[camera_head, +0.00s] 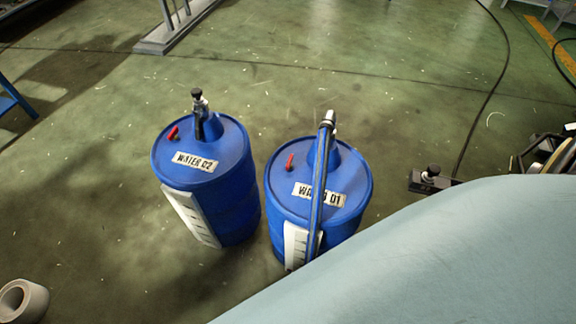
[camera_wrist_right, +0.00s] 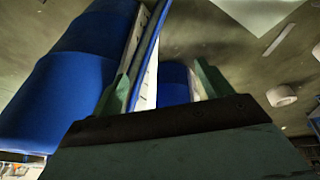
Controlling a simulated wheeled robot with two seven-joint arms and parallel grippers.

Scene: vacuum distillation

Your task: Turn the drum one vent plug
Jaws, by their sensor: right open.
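Two blue drums stand upright side by side in the head view. Drum one (camera_head: 340,205), labelled WATER 01, is on the right; its red vent plug (camera_head: 290,160) sits on the lid, left of the neck. A blue hose (camera_head: 319,190) crosses its lid and front from the neck fitting. Drum two (camera_head: 235,200), labelled WATER 02, has a similar red plug (camera_head: 173,132). My right gripper (camera_wrist_right: 162,72) is open in the wrist view, close to blue drum sides and a white scale strip. No vent plug is visible there. My left gripper is not in view.
A large pale surface (camera_head: 450,255) covers the lower right of the head view. A grey roll (camera_head: 22,300) lies at lower left; a metal stand (camera_head: 175,28) is behind. A dark fitting (camera_head: 432,180) and a cable lie right of drum one. The floor between is mostly clear.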

